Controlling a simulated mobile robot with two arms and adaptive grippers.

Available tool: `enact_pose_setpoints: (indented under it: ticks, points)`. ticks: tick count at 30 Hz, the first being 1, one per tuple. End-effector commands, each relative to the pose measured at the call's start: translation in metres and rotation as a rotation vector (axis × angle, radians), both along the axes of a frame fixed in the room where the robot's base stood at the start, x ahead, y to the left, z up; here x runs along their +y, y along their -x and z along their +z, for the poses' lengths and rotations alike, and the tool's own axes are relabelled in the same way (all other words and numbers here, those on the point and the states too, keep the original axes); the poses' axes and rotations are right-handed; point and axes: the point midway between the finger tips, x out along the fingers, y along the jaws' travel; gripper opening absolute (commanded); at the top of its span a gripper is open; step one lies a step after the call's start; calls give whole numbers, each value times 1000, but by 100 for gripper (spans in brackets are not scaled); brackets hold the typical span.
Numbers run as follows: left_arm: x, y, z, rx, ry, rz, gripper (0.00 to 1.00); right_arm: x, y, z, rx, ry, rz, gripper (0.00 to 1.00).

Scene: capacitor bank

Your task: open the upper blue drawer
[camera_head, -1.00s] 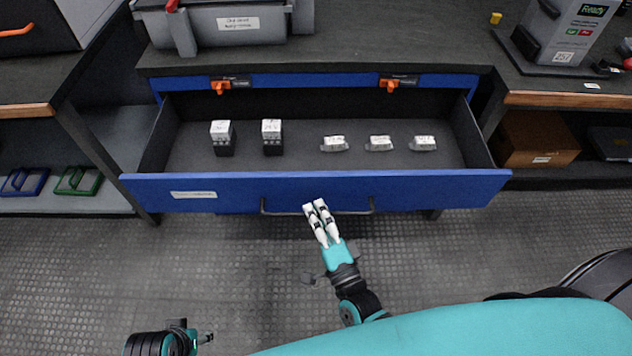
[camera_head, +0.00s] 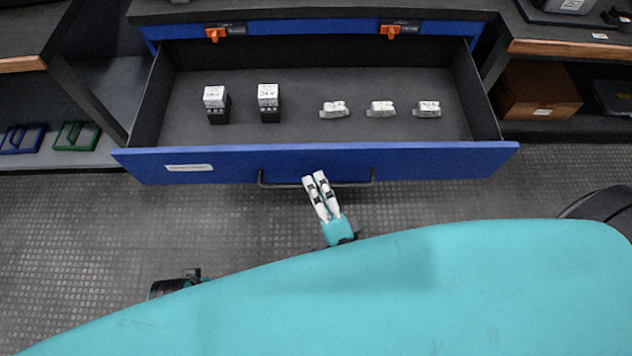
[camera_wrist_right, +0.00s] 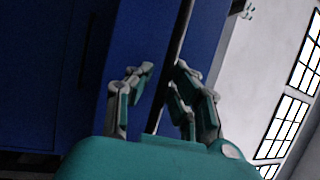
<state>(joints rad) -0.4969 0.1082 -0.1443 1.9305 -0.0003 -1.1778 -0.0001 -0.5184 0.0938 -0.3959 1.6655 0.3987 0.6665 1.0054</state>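The upper blue drawer (camera_head: 430,163) stands pulled far out in the head view, its inside showing. Its dark bar handle (camera_head: 272,185) runs along the middle of the front. My right gripper (camera_head: 315,178) is at this handle, with its pale fingers close together over the bar. In the right wrist view the fingers (camera_wrist_right: 164,68) are angled inward on either side of the dark handle strip, beside the blue front. The exact contact is partly hidden. My left gripper's fingers do not show.
Two dark blocks with white tops (camera_head: 214,98) (camera_head: 268,96) and three small pale packs (camera_head: 334,110) (camera_head: 380,109) (camera_head: 428,109) lie in the drawer. Orange latches (camera_head: 216,33) (camera_head: 390,31) are on the frame above. A cardboard box (camera_head: 538,90) sits on the right shelf. Dark floor lies in front.

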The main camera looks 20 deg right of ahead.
Motion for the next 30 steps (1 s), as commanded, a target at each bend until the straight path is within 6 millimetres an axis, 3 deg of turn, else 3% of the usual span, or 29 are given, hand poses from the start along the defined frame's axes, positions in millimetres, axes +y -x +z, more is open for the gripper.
enact_pose_setpoints:
  ticks: [1, 3, 14, 30]
  points:
    - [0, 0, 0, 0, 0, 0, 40, 0, 0, 0, -1, -1, 0, 25]
    - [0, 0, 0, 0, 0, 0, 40, 0, 0, 1, -3, -2, 0, 34]
    - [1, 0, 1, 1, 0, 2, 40, 0, 5, 1, -6, -4, 0, 34]
    - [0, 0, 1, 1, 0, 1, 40, -12, 102, -17, -2, -3, 1, 34]
